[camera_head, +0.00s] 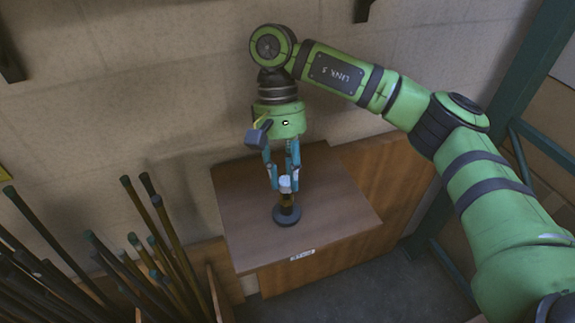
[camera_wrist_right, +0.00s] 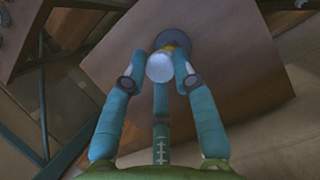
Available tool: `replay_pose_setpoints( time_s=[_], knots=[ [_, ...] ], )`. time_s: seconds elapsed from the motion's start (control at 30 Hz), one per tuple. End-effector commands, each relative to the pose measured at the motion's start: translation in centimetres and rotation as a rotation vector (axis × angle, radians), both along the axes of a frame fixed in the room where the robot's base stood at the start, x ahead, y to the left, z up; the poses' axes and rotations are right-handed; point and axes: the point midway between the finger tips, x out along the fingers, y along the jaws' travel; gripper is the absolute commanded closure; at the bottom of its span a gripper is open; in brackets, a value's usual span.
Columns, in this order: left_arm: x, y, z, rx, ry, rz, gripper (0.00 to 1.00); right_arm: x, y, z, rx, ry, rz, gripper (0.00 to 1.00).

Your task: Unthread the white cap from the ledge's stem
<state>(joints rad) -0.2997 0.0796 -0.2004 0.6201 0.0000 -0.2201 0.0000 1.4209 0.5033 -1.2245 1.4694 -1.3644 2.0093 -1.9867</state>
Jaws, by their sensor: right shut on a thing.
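The white cap (camera_head: 285,184) sits at the top of a short brass-coloured stem (camera_head: 286,201). The stem rises from a round dark base (camera_head: 287,215) standing on the wooden ledge (camera_head: 240,215). My right gripper (camera_head: 284,187) reaches down from above, its blue fingers shut around the cap. In the right wrist view the white cap (camera_wrist_right: 160,67) lies between the fingertips (camera_wrist_right: 160,66), with the dark base (camera_wrist_right: 174,43) beyond it. Whether the cap's lower edge still meets the stem is hard to tell. My left gripper is not in view.
Several dark rods with teal ends (camera_head: 150,235) stand in a bin left of the ledge. A small white label (camera_head: 302,254) is on the ledge's front edge. A wall is behind, and a green metal frame (camera_head: 540,150) stands at the right. The ledge top around the base is clear.

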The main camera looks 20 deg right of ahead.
Motion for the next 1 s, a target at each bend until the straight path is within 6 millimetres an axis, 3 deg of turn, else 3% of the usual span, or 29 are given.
replay_pose_setpoints(
  time_s=[0.2, 0.6, 1.0],
  knots=[
    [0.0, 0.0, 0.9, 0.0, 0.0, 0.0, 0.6, 0.2, 0.3, 0.4, 0.004, -0.008, 0.164, 1.0],
    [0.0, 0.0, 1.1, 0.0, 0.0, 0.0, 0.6, 0.1, 0.3, 0.3, 0.004, -0.007, 0.218, 1.0],
    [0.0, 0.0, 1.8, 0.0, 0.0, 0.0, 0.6, 0.0, 0.7, 0.2, -0.002, -0.006, 0.764, 1.0]
  ],
)
